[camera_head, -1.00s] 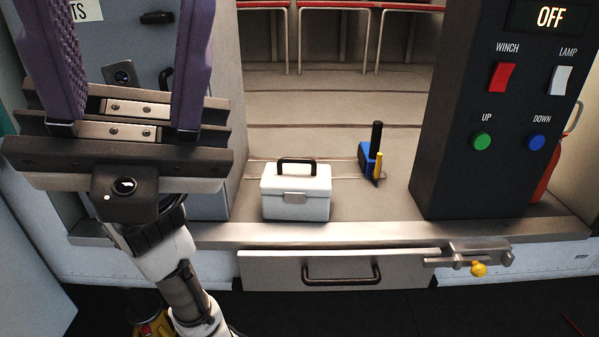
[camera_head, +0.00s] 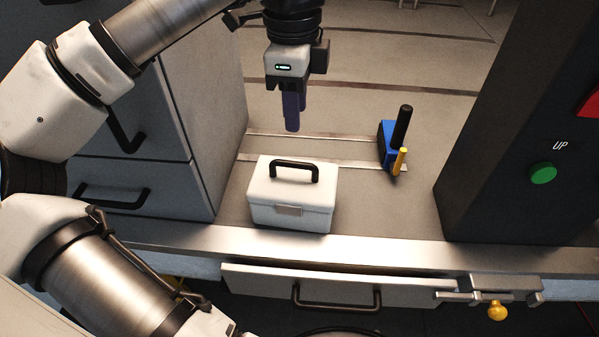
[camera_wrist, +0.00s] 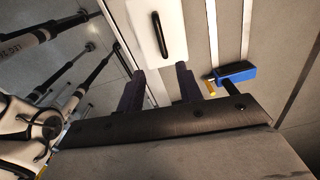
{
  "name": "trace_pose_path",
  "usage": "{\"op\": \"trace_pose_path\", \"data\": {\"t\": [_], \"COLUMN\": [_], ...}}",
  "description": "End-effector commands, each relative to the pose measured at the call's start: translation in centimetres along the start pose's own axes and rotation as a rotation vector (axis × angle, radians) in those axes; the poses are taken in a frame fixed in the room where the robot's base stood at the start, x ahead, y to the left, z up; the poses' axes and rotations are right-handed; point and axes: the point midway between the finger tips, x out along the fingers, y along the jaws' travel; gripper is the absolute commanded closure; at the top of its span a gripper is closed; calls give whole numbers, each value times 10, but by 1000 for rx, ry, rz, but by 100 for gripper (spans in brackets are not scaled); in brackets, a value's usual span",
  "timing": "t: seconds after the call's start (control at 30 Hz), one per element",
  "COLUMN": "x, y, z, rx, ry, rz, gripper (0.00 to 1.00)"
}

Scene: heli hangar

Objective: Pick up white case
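The white case (camera_head: 290,207) stands upright on the floor near the metal front edge, with a black handle (camera_head: 294,165) on its lid and a grey latch on its front. In the wrist view the case (camera_wrist: 143,25) shows from above, beyond the fingertips, with its handle running lengthwise. My gripper (camera_head: 291,126) points down above and, in the head view, behind the case, not touching it. Its two purple fingers stand apart in the wrist view (camera_wrist: 161,72), with nothing between them.
A blue holder (camera_head: 387,145) with a black and a yellow handle stands to the right of the case. A grey drawer cabinet (camera_head: 205,125) is on the left, a dark control panel (camera_head: 500,150) on the right. A drawer (camera_head: 340,285) sits below the edge.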

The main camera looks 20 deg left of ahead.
Motion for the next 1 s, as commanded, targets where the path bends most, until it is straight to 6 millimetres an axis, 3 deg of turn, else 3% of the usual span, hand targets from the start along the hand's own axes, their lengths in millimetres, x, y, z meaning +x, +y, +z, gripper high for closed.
{"op": "trace_pose_path", "data": {"t": [0.17,0.5,0.77,1.0], "x": [15,79,96,134], "y": [1,1,0,-5], "z": [8,7,8,9], "rx": [-36,-30,-29,-28], "ry": [-26,-20,-20,-19], "rz": [14,12,12,12], "gripper": [64,64,64,64]}}
